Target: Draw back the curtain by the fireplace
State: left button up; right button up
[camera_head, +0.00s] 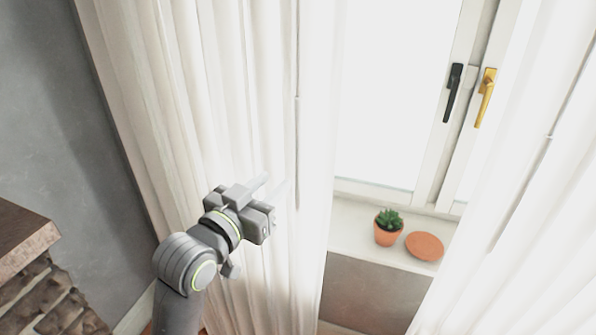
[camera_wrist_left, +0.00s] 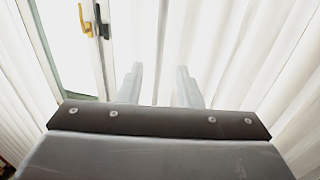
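The white pleated curtain (camera_head: 225,90) by the fireplace hangs at the left of the window in the head view, and its folds also fill the right of the left wrist view (camera_wrist_left: 245,50). A thin pull rod (camera_head: 297,150) hangs along its inner edge. My left gripper (camera_head: 276,187) is in front of this curtain, with its fingertips just left of the rod. In the left wrist view the two fingers (camera_wrist_left: 159,85) stand apart with curtain cloth beyond the gap. I cannot tell whether they touch the cloth. My right gripper is not in view.
The fireplace (camera_head: 25,245), with a wooden top and brickwork, stands at the lower left. A potted succulent (camera_head: 388,232) and a terracotta dish (camera_head: 424,246) sit on the sill (camera_head: 350,232). A second curtain (camera_head: 535,200) hangs at right. The window has black (camera_head: 453,92) and gold (camera_head: 486,97) handles.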

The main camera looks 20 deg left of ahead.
aim_at(296, 161)
pick_arm(q)
jog(key=p+x, duration=0.1)
jog(key=x, duration=0.8)
jog(key=shift+r, duration=0.1)
jog(key=shift+w+d, duration=0.2)
jog(key=shift+w, duration=0.45)
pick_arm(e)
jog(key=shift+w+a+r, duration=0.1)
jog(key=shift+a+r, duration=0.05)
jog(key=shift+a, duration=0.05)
pick_arm(q)
grip_shut()
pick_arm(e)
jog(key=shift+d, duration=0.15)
